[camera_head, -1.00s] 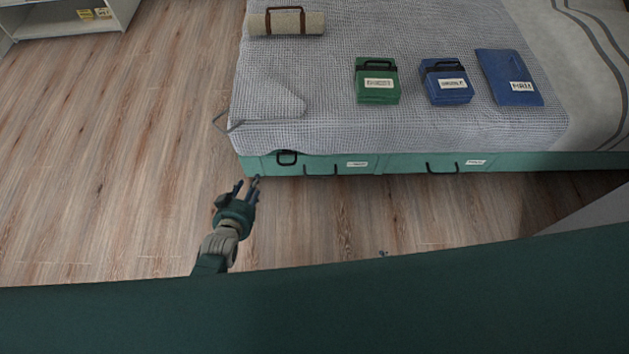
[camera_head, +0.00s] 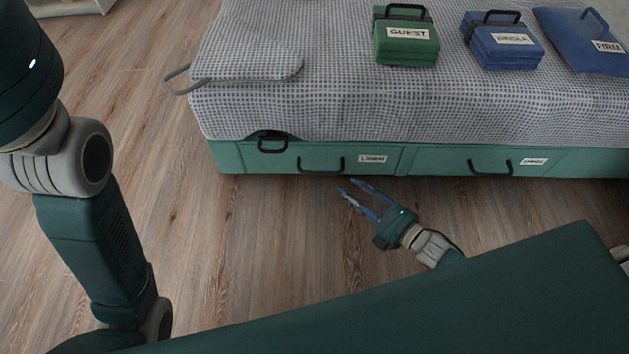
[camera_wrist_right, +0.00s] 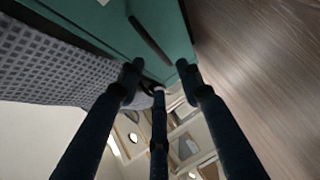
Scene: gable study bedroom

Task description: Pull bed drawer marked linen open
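The bed drawer marked linen (camera_head: 250,158) is a green front at the left end of the bed base, flush with it. Its label (camera_head: 373,159) is small and blurred. Its black bar handle (camera_head: 321,168) is left of the label. My right gripper (camera_head: 350,188) is open and empty, in front of and below this drawer, a little right of the handle and apart from it. In the right wrist view, its spread fingers (camera_wrist_right: 158,80) point toward a green front with a dark bar handle (camera_wrist_right: 150,38). My left gripper is out of view.
A second drawer (camera_head: 440,160) with its own handle (camera_head: 490,167) adjoins on the right. A black loop (camera_head: 272,143) sits at the base's upper left. Green (camera_head: 407,45) and blue (camera_head: 500,45) labelled bundles lie on the bed. The wooden floor (camera_head: 250,240) in front is clear.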

